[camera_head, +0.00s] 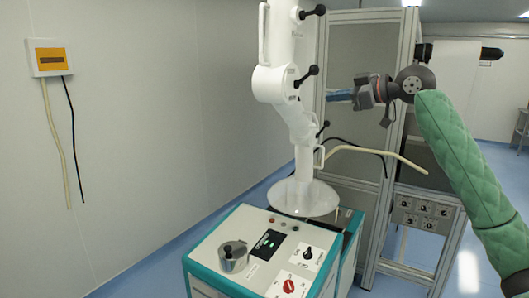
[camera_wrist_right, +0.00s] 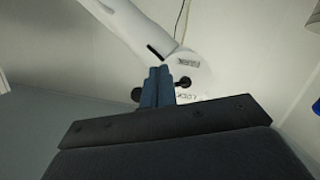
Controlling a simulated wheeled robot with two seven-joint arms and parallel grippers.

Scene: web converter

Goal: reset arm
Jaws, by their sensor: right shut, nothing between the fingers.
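My right arm, in a green quilted sleeve, comes in from the right in the head view. My right gripper (camera_head: 340,95) is raised in front of the grey metal frame, its blue fingers pointing left. The fingers are together and empty. In the right wrist view the closed blue fingers (camera_wrist_right: 157,88) point at a white machine part (camera_wrist_right: 188,72) with black knobs. Whether the fingers touch that part cannot be told from this view. My left arm and gripper are not in view.
The grey frame (camera_head: 365,60) stands behind my gripper. A wall box (camera_head: 48,58) with hanging cables is at left.

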